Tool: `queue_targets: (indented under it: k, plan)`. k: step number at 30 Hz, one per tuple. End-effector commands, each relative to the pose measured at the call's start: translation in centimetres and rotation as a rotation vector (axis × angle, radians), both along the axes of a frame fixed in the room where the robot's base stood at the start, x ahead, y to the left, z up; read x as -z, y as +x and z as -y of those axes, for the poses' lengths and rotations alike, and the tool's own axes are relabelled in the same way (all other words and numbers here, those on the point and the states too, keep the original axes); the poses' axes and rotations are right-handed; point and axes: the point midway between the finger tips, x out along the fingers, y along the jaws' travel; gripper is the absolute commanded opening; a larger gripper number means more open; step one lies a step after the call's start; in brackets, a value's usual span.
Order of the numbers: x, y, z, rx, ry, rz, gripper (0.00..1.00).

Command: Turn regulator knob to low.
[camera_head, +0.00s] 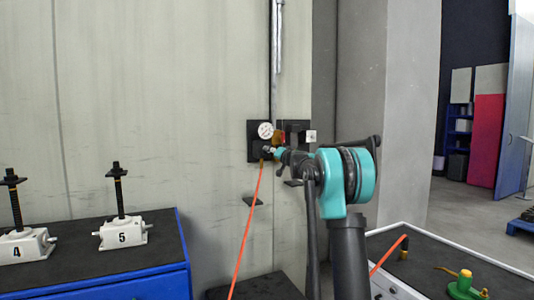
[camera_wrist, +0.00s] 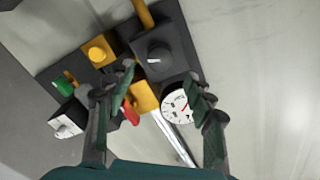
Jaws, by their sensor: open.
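The regulator, a dark block with a round dark knob (camera_wrist: 158,55) bearing a short pale mark, is on the wall panel in the wrist view. A white dial gauge (camera_wrist: 180,105) with a red needle is beside it, also seen in the head view (camera_head: 265,130). My gripper (camera_wrist: 162,75) is open, its two fingertips apart on either side just below the knob in the picture. I cannot tell whether they touch anything. In the head view my gripper (camera_head: 273,152) is at the wall panel (camera_head: 254,126), and the knob cannot be made out there.
Close by are a red lever (camera_wrist: 130,113), a yellow button (camera_wrist: 97,52), a green button (camera_wrist: 63,86) and a white box (camera_wrist: 66,124). An orange hose (camera_head: 247,225) hangs from the panel. A blue bench (camera_head: 130,285) with jacks stands left, a grey-topped cart (camera_head: 440,275) right.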

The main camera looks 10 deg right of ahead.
Motion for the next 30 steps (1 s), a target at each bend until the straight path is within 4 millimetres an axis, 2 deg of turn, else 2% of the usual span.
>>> queue_targets:
  k: [6,12,24,26,30]
  plan:
    - [0.0,3.4,-1.1,0.000,0.000,0.000,0.54]
    - [0.0,5.2,-1.7,0.000,0.000,0.000,0.54]
    - [0.0,5.8,-1.9,0.000,0.000,0.000,0.54]
    - [0.0,5.8,-1.9,0.000,0.000,0.000,0.49]
    - [0.0,5.8,-1.9,0.000,0.000,0.000,0.32]
